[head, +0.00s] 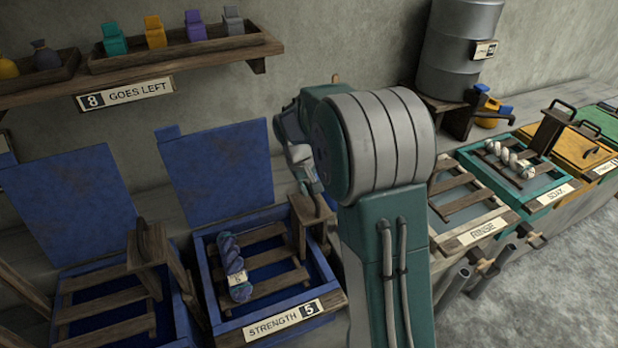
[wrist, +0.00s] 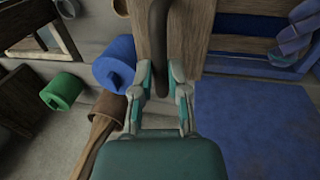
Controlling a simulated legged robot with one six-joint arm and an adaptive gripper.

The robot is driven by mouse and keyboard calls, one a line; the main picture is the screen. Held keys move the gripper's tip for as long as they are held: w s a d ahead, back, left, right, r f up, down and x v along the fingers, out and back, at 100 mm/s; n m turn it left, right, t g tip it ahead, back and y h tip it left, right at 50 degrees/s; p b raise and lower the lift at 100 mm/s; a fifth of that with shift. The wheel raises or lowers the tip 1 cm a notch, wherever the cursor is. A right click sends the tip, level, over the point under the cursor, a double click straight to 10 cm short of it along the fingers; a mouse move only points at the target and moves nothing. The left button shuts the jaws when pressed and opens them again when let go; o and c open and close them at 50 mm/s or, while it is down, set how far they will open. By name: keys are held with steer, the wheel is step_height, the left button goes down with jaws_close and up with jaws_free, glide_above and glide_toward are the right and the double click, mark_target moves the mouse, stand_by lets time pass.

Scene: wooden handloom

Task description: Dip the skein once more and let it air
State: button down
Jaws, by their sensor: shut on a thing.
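The skein (head: 233,267) is blue with a pale band and lies on the wooden slatted rack (head: 277,282) in the blue vat (head: 206,283) labelled STRENGTH 5. Dark blue dye shows between the slats. In the wrist view part of the skein (wrist: 292,38) shows at the top right. My gripper (wrist: 162,72) is shut on the dark handle (wrist: 160,30) of the rack's wooden upright (wrist: 187,38). In the head view my own arm hides the fingertips and part of the upright (head: 309,217).
The vat's blue lid (head: 217,165) stands open behind it. Another open blue vat (head: 122,298) with a rack is on the left. The RINSE tub (head: 474,237) and SOAK tub (head: 541,199), with a pale skein (head: 510,158), are right. A shelf (head: 180,58) hangs above.

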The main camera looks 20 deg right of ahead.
mark_target(302, 206)
step_height(302, 206, down, 15)
steer(key=shift+s+r, duration=0.1)
steer(key=shift+r, duration=0.05)
stand_by(0.4)
steer(key=c, duration=0.6)
jaws_free()
steer(key=shift+c, duration=0.2)
steer(key=shift+a+r, duration=0.1)
steer(key=shift+r, duration=0.15)
steer(key=r, duration=0.3)
steer(key=a+r, duration=0.1)
steer(key=r, duration=0.3)
steer(key=a+r, duration=0.1)
steer(key=r, duration=0.3)
steer(key=shift+a, duration=0.15)
stand_by(2.4)
